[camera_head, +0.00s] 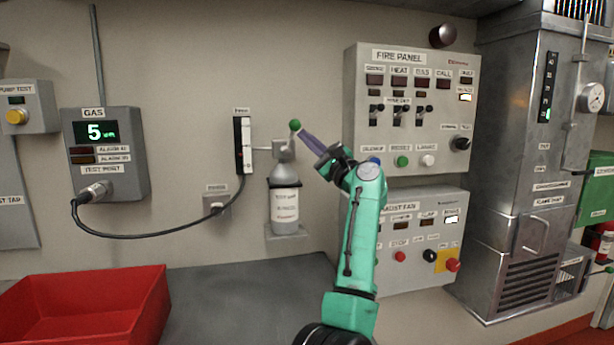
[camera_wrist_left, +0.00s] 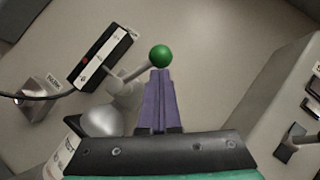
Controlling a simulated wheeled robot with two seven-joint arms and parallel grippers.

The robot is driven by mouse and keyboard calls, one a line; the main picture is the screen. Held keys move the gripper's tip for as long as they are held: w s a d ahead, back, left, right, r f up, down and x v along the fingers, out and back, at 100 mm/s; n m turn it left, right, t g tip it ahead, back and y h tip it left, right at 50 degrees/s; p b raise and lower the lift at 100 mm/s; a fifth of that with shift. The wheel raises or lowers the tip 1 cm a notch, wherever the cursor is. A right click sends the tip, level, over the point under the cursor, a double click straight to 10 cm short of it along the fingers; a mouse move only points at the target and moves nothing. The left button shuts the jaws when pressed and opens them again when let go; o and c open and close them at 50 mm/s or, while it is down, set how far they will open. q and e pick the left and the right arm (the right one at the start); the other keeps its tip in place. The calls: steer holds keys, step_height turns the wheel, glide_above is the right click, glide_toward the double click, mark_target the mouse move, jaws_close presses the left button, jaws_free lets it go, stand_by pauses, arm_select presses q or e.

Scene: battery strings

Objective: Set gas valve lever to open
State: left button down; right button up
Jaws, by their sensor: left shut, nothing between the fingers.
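The gas bottle (camera_head: 285,205) stands on a small wall bracket, with a grey valve head (camera_head: 284,150) on top. The valve lever ends in a green ball knob (camera_head: 295,125), up and slightly right of the valve head. In the left wrist view the green knob (camera_wrist_left: 160,56) shows just beyond my fingertips, with the lever rod running down-left from it. My left gripper (camera_head: 302,136) has its purple fingers shut and empty, pointing up-left at the knob. The tips (camera_wrist_left: 160,73) look very close to the knob; I cannot tell whether they touch. My right gripper is not in view.
A white-and-black gauge strip (camera_head: 243,145) is on the wall left of the valve. The fire panel (camera_head: 358,75) juts out right of my gripper. A cable (camera_head: 150,235) runs to the gas meter (camera_head: 105,155). A red bin (camera_head: 150,300) sits on the bench at left.

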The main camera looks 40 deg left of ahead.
arm_select(q)
steer(key=shift+s+a+r+n+g+p, duration=0.15)
steer(key=shift+s+r+n+g, duration=0.15)
steer(key=shift+n, duration=0.25)
steer(key=shift+s+a+r+n+g+p, duration=0.15)
steer(key=shift+r+n+g, duration=0.15)
steer(key=shift+n, duration=0.25)
steer(key=shift+s, duration=0.1)
steer(key=shift+f+h, duration=0.1)
steer(key=shift+h, duration=0.2)
